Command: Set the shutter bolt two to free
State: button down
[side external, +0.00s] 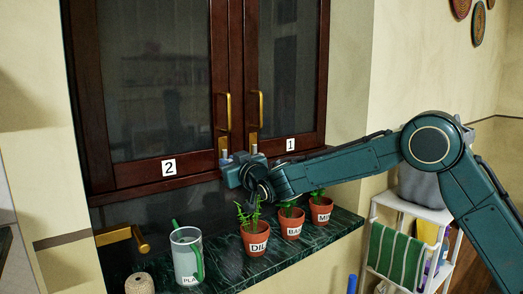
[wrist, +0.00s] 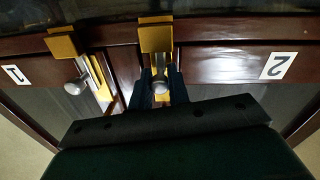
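Shutter two (side external: 160,95), a dark wooden frame with a dark glass pane, carries the label 2 (side external: 169,167), also visible in the wrist view (wrist: 277,65). Its bolt is by the inner lower corner; in the wrist view the round metal knob (wrist: 159,87) stands out. My gripper (wrist: 161,84) has its two dark fingers apart, one on each side of this knob. I cannot tell whether they press on it. In the side view my gripper (side external: 236,168) is at the bolt's lower end and hides part of it.
Shutter one's bolt (wrist: 81,84) is close beside. Brass handles (side external: 228,110) rise above both bolts. Potted herbs (side external: 256,238) stand on the green marble ledge (side external: 225,277) below my gripper, with a clear pitcher (side external: 186,257) and twine (side external: 139,284) to the left.

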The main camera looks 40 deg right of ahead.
jog(key=shift+r, duration=1.85)
jog(key=c, duration=1.4)
grip_release()
jog(key=shift+c, duration=0.2)
jog(key=shift+o, duration=0.5)
jog(key=shift+f, duration=0.1)
jog(key=shift+s, duration=0.2)
jog(key=s, duration=1.3)
jog(key=shift+s+a, duration=0.2)
jog(key=shift+a, duration=0.25)
